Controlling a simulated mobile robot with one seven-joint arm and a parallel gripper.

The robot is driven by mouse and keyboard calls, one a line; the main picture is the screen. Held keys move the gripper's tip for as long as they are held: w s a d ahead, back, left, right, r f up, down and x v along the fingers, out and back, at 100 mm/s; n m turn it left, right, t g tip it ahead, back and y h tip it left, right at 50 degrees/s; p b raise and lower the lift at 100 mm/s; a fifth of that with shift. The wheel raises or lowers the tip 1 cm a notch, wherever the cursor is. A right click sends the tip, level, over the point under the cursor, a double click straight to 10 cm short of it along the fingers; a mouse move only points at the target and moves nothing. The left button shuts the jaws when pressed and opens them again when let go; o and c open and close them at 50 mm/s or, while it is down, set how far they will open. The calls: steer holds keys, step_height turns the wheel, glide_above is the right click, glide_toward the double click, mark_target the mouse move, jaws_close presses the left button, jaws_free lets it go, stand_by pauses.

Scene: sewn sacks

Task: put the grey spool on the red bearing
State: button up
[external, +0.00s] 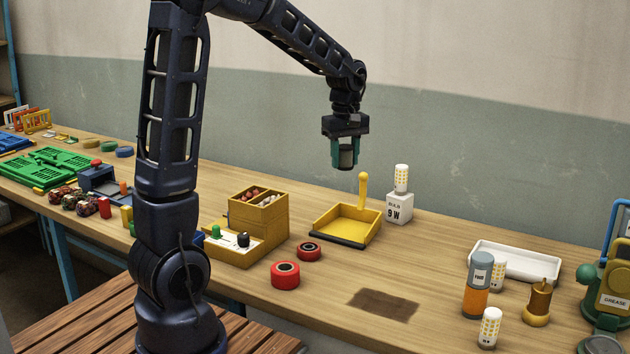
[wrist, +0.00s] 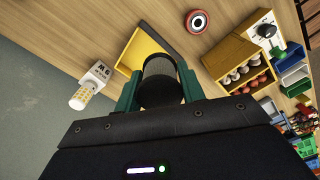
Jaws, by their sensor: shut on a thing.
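My gripper (external: 346,152) is shut on a dark grey cylinder, which I take to be the grey spool (external: 347,156). It is held upright in the air above the table, left of the white 9 W box. In the wrist view the spool (wrist: 161,70) sits between the green fingers of my gripper (wrist: 158,88). Two red rings with dark centres lie on the table, lower and left of the gripper: a larger one (external: 285,275) and a smaller one (external: 308,251). I cannot tell which is the red bearing. One red ring (wrist: 196,21) shows in the wrist view.
A yellow dustpan (external: 350,224) with an upright handle lies below the gripper. The white box (external: 399,208) has a bulb on top. A yellow organizer (external: 258,216) stands left of the red rings. A dark stain (external: 384,304) marks clear table to their right.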

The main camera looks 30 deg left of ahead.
glide_above(309, 247)
steer(key=shift+m, duration=0.3)
step_height(309, 247, down, 20)
steer(key=shift+a, duration=0.1)
stand_by(0.4)
steer(key=o, duration=1)
steer(key=shift+f, duration=0.15)
steer(key=shift+c, duration=0.2)
step_height(309, 247, up, 12)
steer(key=s+a+r+m+t, duration=0.2)
steer(key=s+r+m, duration=0.3)
steer(key=s+r, duration=0.3)
steer(key=s+a+r+m+t, duration=0.2)
steer(key=s+r+m, duration=0.3)
steer(key=s+r, duration=0.3)
steer(key=s+a, duration=0.1)
steer(key=s, duration=0.2)
steer(key=shift+s+a+m+t, duration=0.25)
steer(key=shift+s+m+t, duration=0.05)
